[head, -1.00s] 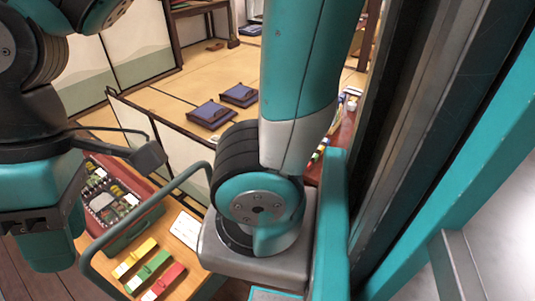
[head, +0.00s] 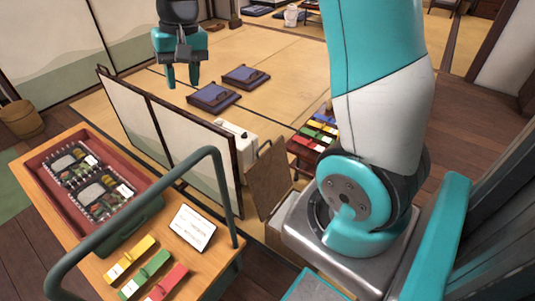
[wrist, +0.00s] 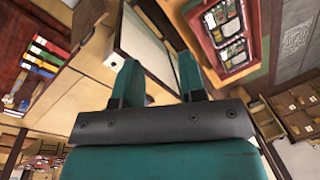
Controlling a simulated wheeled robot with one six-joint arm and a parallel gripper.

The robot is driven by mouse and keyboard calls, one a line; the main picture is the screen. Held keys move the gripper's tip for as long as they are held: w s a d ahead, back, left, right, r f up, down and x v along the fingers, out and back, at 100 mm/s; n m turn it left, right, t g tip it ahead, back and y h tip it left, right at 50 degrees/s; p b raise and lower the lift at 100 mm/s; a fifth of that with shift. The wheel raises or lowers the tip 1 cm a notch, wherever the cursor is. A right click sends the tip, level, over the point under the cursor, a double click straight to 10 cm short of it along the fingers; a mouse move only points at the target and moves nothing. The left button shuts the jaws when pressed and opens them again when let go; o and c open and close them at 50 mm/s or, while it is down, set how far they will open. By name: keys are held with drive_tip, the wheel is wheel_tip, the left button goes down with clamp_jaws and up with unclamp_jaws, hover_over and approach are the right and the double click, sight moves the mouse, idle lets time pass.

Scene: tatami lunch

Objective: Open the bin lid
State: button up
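My gripper (head: 183,82) hangs over the tatami in the head view, fingers pointing down, open and empty. In the wrist view its two fingers (wrist: 160,78) are spread with nothing between them.
A low folding screen (head: 185,130) stands between the tatami and the wooden counter (head: 55,215). Cushions (head: 213,97) lie on the tatami. A white box (head: 236,138) is behind the screen.

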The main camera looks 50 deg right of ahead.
drive_tip(key=w+d+f+m+h+b, duration=0.1)
drive_tip(key=w+d+f+m+b, duration=0.15)
drive_tip(key=d+f, duration=0.5)
drive_tip(key=w+d+f+m+b, duration=0.2)
drive_tip(key=w+d+f+m, duration=0.2)
drive_tip(key=d+f, duration=0.3)
drive_tip(key=m+g+b, duration=0.1)
drive_tip(key=m+b, duration=0.3)
drive_tip(key=m, duration=0.2)
approach(264, 144)
drive_tip(key=shift+m+g+h, duration=0.25)
drive_tip(key=shift+g+h, duration=0.05)
drive_tip(key=f+b, duration=0.1)
drive_tip(key=f, duration=0.4)
drive_tip(key=f+b, duration=0.1)
drive_tip(key=f, duration=0.2)
drive_tip(key=shift+a+f+b, duration=0.25)
drive_tip(key=shift+f+b, duration=0.05)
drive_tip(key=shift+f, duration=0.05)
clamp_jaws()
